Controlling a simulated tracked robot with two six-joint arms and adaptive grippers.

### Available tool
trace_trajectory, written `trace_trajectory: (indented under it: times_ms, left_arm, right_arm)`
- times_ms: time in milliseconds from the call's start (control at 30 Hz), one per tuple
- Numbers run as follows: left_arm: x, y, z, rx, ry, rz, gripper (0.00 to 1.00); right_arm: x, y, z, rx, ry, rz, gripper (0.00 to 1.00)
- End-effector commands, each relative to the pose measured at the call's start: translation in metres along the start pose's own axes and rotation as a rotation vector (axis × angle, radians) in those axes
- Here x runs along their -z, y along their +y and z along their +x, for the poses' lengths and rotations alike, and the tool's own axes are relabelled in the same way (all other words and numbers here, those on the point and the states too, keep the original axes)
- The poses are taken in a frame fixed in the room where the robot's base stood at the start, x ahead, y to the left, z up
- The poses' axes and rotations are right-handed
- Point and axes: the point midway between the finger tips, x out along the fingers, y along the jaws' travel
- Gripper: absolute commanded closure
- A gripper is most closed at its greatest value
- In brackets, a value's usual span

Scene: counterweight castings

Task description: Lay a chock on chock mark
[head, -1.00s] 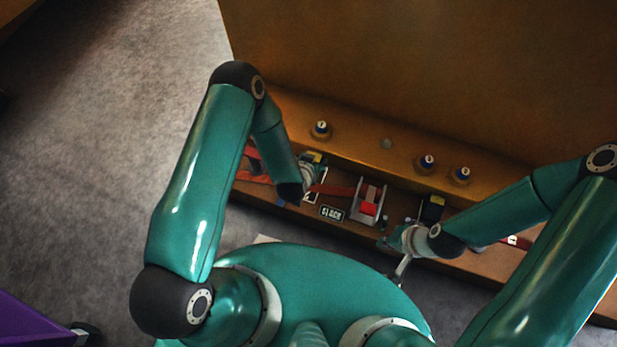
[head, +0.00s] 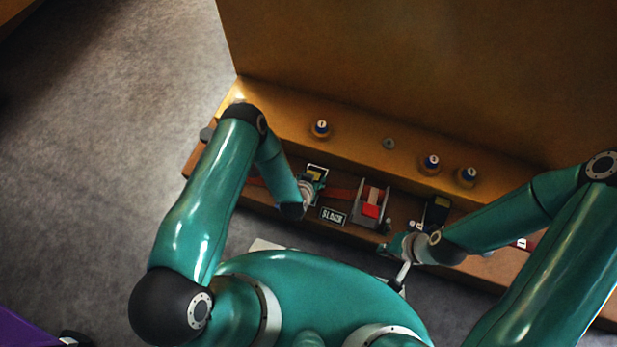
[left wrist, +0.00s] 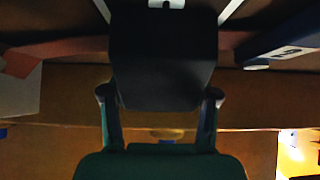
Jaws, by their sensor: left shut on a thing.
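A dark block, the chock (left wrist: 162,55), fills the middle of the left wrist view, between the two fingers of my left gripper (left wrist: 160,95). The gripper is shut on it. White lines of a chock mark (left wrist: 232,9) show past both sides of the block. Whether the chock touches the surface is unclear.
A grey and red ratchet (head: 371,206) sits on the red strap (head: 342,193), between the chocks. A small dark sign reading SLACK (head: 333,215) is in front. Several blue-topped knobs, one here (head: 320,128), stand on the brown ledge (head: 270,112). A tall brown wall rises behind.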

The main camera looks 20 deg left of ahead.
Motion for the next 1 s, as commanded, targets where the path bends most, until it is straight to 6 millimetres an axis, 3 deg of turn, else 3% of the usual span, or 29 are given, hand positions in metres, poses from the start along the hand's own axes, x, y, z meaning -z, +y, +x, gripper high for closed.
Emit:
trace_trajectory:
  times_ms: [167, 200, 333, 733, 1000]
  left_arm:
    - [0.0, 0.0, 0.001, 0.001, 0.001, -0.001, 0.86]
    - [-0.001, 0.0, 0.001, 0.001, 0.0, -0.001, 0.37]
    - [-0.001, 0.0, 0.0, 0.001, -0.001, -0.001, 0.15]
    - [0.001, -0.001, -0.003, 0.001, -0.001, -0.002, 0.15]
    - [0.002, -0.001, -0.042, 0.001, -0.005, -0.002, 0.15]
  right_arm:
    - [0.0, 0.0, 0.001, 0.0, 0.0, 0.0, 1.0]
    - [0.0, 0.0, 0.001, 0.0, 0.0, 0.0, 1.0]
    - [0.0, 0.0, 0.001, 0.0, 0.0, 0.0, 1.0]
    - [0.0, -0.001, -0.002, 0.0, 0.0, 0.0, 1.0]
    - [0.0, -0.006, -0.017, 0.0, 0.0, 0.0, 1.0]
